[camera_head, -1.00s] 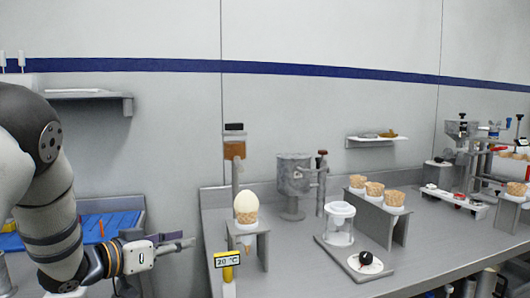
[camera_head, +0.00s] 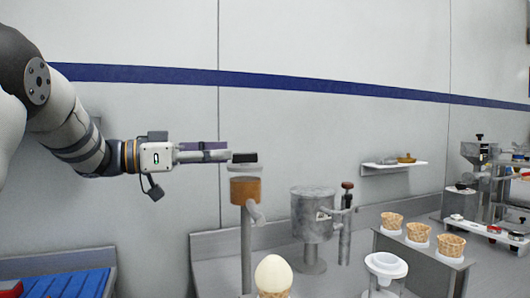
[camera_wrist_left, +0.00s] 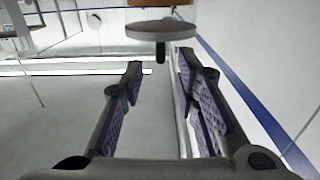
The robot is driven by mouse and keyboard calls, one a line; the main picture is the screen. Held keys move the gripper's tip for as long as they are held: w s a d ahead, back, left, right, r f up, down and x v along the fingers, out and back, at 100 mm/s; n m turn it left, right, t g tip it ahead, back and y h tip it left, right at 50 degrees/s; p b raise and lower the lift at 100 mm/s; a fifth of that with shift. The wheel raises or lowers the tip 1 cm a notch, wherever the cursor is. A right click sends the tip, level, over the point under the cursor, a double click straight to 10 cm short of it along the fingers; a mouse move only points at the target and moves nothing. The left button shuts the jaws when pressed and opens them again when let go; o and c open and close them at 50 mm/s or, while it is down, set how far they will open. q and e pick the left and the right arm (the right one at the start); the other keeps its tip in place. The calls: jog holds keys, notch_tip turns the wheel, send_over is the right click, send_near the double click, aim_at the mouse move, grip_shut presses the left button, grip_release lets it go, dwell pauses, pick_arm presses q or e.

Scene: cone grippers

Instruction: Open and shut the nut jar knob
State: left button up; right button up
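A clear jar with amber-brown contents (camera_head: 245,190), which appears to be the nut jar, stands on a grey pipe. A black piece (camera_head: 244,158) sits on its top. My left gripper (camera_head: 228,155) points right at the height of this black piece, with its fingertips close to it. In the left wrist view a grey disc (camera_wrist_left: 160,31) and a short dark knob (camera_wrist_left: 160,52) lie just beyond and between the spread fingers (camera_wrist_left: 160,72). The fingers are open and empty; contact cannot be made out. My right gripper is not in view.
A grey metal pot (camera_head: 314,214) stands right of the jar. A cone with a white ball (camera_head: 273,275) is below. Waffle cups (camera_head: 419,232) sit on a stand at right. A blue tray (camera_head: 60,285) lies lower left.

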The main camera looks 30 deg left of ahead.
aim_at(245, 158)
pick_arm(q)
jog(key=x, duration=0.9)
jog(key=shift+w+d, duration=0.25)
jog(key=shift+f, duration=0.1)
jog(key=shift+c, duration=0.5)
grip_shut()
